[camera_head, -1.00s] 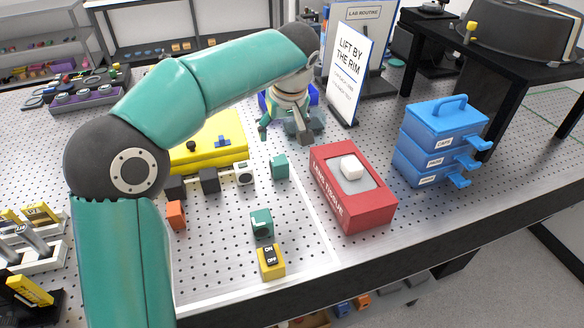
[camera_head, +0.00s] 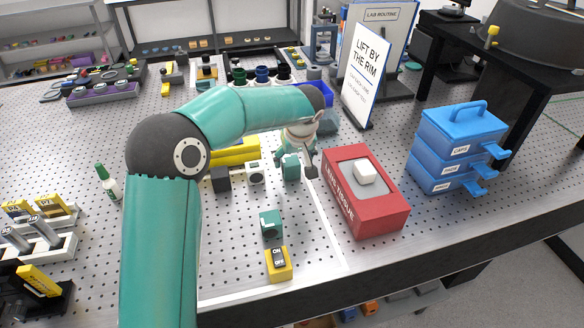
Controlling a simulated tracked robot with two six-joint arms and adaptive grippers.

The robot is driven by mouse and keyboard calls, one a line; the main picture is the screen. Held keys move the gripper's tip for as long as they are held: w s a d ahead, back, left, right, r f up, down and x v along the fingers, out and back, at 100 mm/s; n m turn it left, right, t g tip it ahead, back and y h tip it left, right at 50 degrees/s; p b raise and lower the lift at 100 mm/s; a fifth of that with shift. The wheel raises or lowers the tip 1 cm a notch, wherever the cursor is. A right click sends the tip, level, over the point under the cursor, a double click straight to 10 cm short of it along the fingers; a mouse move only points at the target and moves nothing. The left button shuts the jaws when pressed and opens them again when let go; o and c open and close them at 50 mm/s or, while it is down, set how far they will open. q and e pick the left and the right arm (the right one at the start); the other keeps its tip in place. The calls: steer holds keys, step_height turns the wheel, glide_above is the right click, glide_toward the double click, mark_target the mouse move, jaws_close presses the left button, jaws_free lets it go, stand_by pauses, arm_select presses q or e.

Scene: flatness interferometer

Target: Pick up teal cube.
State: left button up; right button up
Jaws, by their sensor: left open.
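A teal cube (camera_head: 291,168) stands on the perforated table top, left of the red tissue box. My left gripper (camera_head: 295,168) is open and points down at it, with one finger on each side of the cube in the picture. I cannot tell whether the fingers touch it. My right gripper is out of view.
A red lens tissue box (camera_head: 378,213) with a white block on it stands close on the right. A yellow on/off switch box (camera_head: 278,264) is in front. Blue drawers (camera_head: 458,140) stand farther right. A yellow case (camera_head: 235,153) lies partly behind my arm.

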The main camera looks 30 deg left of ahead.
mark_target(292, 163)
arm_select(q)
steer(key=x, duration=0.2)
steer(key=p+x, duration=0.1)
steer(key=x, duration=0.1)
steer(key=shift+s+f, duration=0.15)
steer(key=shift+f, duration=0.15)
steer(key=c, duration=1.3)
jaws_close()
steer(key=shift+r, duration=0.15)
